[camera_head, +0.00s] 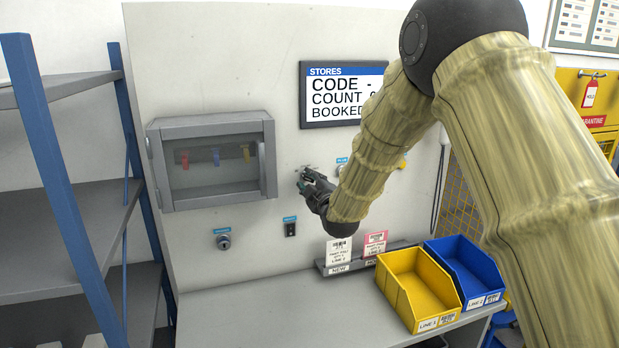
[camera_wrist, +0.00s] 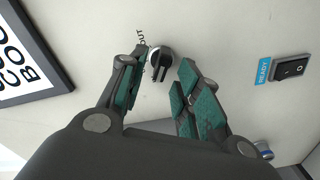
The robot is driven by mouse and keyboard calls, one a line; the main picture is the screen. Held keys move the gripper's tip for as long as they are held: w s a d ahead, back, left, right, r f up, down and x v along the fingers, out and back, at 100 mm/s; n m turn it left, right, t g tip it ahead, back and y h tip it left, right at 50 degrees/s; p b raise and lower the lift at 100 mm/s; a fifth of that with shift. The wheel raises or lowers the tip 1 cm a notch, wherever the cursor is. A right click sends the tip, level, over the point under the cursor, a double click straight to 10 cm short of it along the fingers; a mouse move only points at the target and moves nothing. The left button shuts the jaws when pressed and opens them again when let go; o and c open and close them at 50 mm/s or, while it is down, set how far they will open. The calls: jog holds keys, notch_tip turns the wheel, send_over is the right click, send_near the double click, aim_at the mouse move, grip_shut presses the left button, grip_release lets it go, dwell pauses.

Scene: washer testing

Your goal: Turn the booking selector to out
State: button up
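The booking selector (camera_wrist: 161,62) is a dark round knob with a light mark, on the pale panel in the wrist view. The printed word OUT (camera_wrist: 141,40) is beside it, partly hidden by a finger. My gripper (camera_wrist: 165,57) is open, with its teal-padded fingertips on either side of the knob. The left fingertip looks closer to the knob; I cannot tell whether it touches. In the head view my gripper (camera_head: 305,182) is at the panel and mostly hides the selector. A STORES display (camera_head: 342,97) reads CODE, COUNT and BOOKED, its right side covered by my arm.
A READY rocker switch (camera_wrist: 291,68) is on the panel to the right in the wrist view. A grey windowed cabinet (camera_head: 212,160) is left of my gripper. Below are a round control (camera_head: 223,242), a yellow bin (camera_head: 440,302) and a blue bin (camera_head: 480,278).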

jog(key=shift+w+a, duration=0.2)
jog(key=shift+w, duration=0.4)
grip_shut()
